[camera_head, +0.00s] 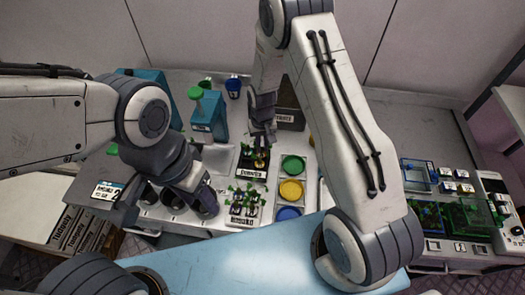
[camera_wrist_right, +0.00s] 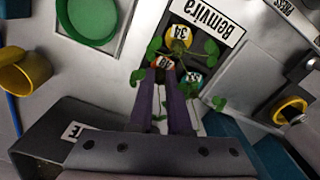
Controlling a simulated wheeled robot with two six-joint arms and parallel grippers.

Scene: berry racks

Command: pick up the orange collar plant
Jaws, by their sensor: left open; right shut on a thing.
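The orange collar plant (camera_wrist_right: 165,62) is between the fingertips of my right gripper (camera_wrist_right: 165,80) in the right wrist view, its leaves beside the fingers. In the head view my right gripper (camera_head: 262,138) points down at the upper plant rack (camera_head: 250,172), and the held plant is too small to tell apart. A yellow collar plant (camera_wrist_right: 180,38) and a blue collar plant (camera_wrist_right: 193,77) are close beside the orange one. My left gripper (camera_head: 205,203) is at the left of the racks, open, its fingers partly hidden by its own arm.
A lower rack (camera_head: 245,220) of plants stands in front. A teal container (camera_head: 209,115) with a green top and a dark box (camera_head: 290,118) stand behind.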

